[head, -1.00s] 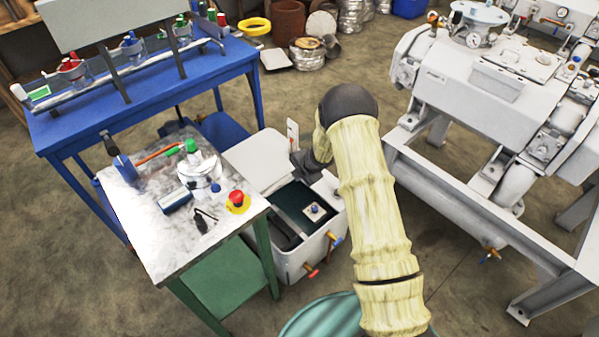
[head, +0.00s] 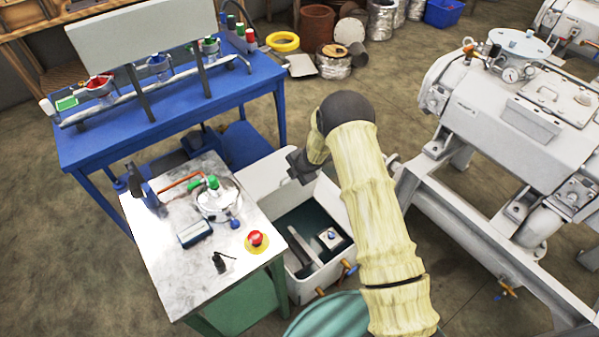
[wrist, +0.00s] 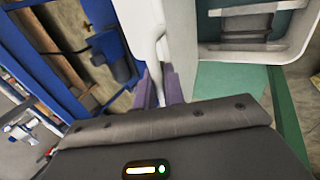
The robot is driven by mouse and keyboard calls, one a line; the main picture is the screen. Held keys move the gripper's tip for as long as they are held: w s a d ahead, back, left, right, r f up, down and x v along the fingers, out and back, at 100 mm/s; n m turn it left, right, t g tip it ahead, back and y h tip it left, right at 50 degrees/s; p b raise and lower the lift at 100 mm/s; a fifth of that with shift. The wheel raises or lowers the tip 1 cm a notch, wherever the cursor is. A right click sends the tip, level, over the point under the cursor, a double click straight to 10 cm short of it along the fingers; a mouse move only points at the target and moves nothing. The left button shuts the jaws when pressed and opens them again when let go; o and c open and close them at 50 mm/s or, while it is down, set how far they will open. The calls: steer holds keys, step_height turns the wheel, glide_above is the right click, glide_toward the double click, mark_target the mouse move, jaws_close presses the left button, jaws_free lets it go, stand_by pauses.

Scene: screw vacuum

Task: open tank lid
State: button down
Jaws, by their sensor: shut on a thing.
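The white tank (head: 304,287) stands on the floor beside the small work table, with its top open and grey parts visible inside. Its lid (head: 268,181) is a white panel raised at the tank's back left side. My gripper (head: 300,167) is at the lid's upper right edge, partly hidden by my arm. In the wrist view, the purple fingers of my gripper (wrist: 160,84) are shut on the lid's edge (wrist: 146,35). The tank's white rim (wrist: 299,48) shows at the upper right there.
The metal-topped table (head: 185,279) stands close to the tank's left, carrying a red button (head: 256,239) and small apparatus. A blue bench (head: 130,127) is behind it. A large grey machine on a frame (head: 480,105) stands right. Open floor lies behind the tank.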

steer(key=shift+w, duration=0.2)
steer(key=c, duration=1.6)
jaws_free()
steer(key=shift+a, duration=0.1)
steer(key=shift+s+r, duration=0.1)
steer(key=p+v, duration=0.1)
steer(key=v, duration=1.6)
steer(key=shift+s+r+p, duration=0.15)
steer(key=shift+p, duration=0.15)
